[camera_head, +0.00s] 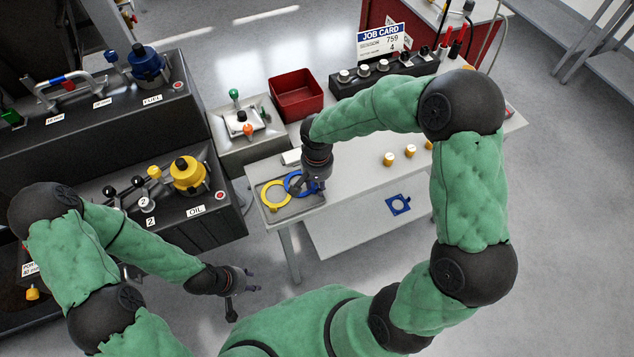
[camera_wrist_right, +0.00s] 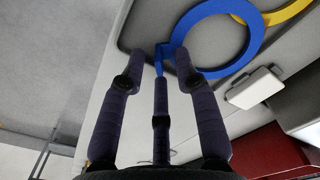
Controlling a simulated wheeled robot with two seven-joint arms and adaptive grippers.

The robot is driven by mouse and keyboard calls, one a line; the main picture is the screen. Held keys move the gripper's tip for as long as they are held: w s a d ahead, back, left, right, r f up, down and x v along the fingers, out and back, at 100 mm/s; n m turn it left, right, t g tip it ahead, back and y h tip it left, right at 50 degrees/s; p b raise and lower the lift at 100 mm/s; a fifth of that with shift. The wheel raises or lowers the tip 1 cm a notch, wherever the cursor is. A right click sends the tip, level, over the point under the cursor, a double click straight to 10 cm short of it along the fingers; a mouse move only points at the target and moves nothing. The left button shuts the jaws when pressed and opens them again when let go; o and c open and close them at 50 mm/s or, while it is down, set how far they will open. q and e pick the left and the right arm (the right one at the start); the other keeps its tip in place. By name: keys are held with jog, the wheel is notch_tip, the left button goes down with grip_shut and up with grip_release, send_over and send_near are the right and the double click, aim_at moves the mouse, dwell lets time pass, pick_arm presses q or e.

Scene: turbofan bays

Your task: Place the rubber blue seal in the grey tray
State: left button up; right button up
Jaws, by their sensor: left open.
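The blue ring-shaped seal (camera_head: 290,186) is at the grey tray (camera_head: 309,204) on the white table, beside a yellow ring (camera_head: 267,199). My right gripper (camera_head: 318,184) is over the blue seal and hides part of it. In the right wrist view, the blue seal (camera_wrist_right: 211,70) shows just past the fingers (camera_wrist_right: 160,65), with its small tab between or just behind the fingertips. I cannot tell whether the fingers grip it or whether it touches the tray (camera_wrist_right: 140,25). My left gripper (camera_head: 248,283) is open and empty, low at the left, away from the table.
A white box (camera_head: 291,157) is beside the tray, and a red bin (camera_head: 296,94) is behind. Yellow-topped pieces (camera_head: 390,159) stand on the table to the right. A blue square part with a round hole (camera_head: 398,204) lies lower down. Black OIL and FUEL consoles (camera_head: 205,225) fill the left.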

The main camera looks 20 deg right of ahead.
notch_tip(320, 180, up, 12)
jog(key=p, duration=0.2)
dwell(0.4)
dwell(0.5)
